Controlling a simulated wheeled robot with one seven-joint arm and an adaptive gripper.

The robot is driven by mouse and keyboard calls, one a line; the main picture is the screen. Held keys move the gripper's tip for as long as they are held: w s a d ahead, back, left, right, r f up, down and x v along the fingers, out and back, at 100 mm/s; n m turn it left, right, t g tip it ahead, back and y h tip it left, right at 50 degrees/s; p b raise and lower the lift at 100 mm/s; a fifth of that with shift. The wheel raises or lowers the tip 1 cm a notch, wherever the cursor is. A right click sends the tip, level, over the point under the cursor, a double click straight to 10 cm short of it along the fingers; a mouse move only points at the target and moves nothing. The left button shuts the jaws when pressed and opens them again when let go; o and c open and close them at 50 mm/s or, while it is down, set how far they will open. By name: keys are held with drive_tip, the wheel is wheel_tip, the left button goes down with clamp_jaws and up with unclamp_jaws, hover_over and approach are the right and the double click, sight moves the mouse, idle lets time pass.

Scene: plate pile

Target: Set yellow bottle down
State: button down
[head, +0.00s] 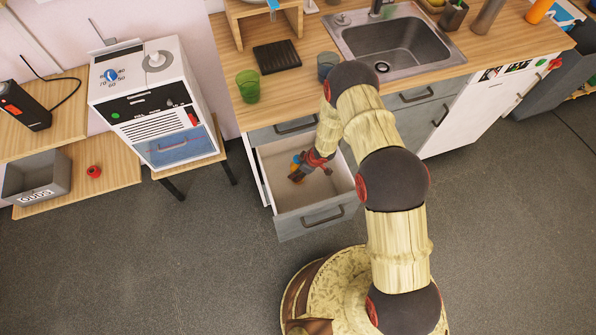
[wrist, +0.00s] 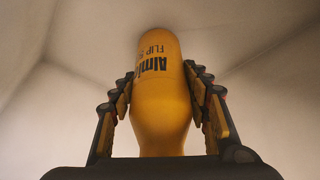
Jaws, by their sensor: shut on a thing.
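The yellow bottle (wrist: 161,95) is between the two fingers of my gripper (wrist: 163,95) in the wrist view. It has dark lettering, and its far end points to the pale inner surfaces of the drawer. My gripper is shut on it, with a finger on each side. In the head view, my gripper (head: 304,168) is low inside the open drawer (head: 313,218) under the counter. Only a small orange patch of the bottle (head: 295,177) shows there. I cannot tell whether the bottle touches the drawer floor.
The drawer floor around my gripper looks bare, with walls close by. Above it, the wooden counter (head: 290,87) holds a green cup (head: 248,86), a dark ribbed mat (head: 276,56), a grey-blue cup (head: 326,65) and a sink (head: 400,45). A white machine (head: 155,100) stands left.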

drive_tip(key=shift+r, duration=0.15)
drive_tip(key=c, duration=0.9)
unclamp_jaws()
drive_tip(key=shift+f, duration=0.2)
drive_tip(key=shift+r, duration=0.25)
drive_tip(key=p+v, duration=0.4)
drive_tip(key=v, duration=0.7)
drive_tip(key=shift+s+d+r+p, duration=0.1)
drive_tip(key=shift+d+r+p, duration=0.1)
drive_tip(key=shift+r+p, duration=0.15)
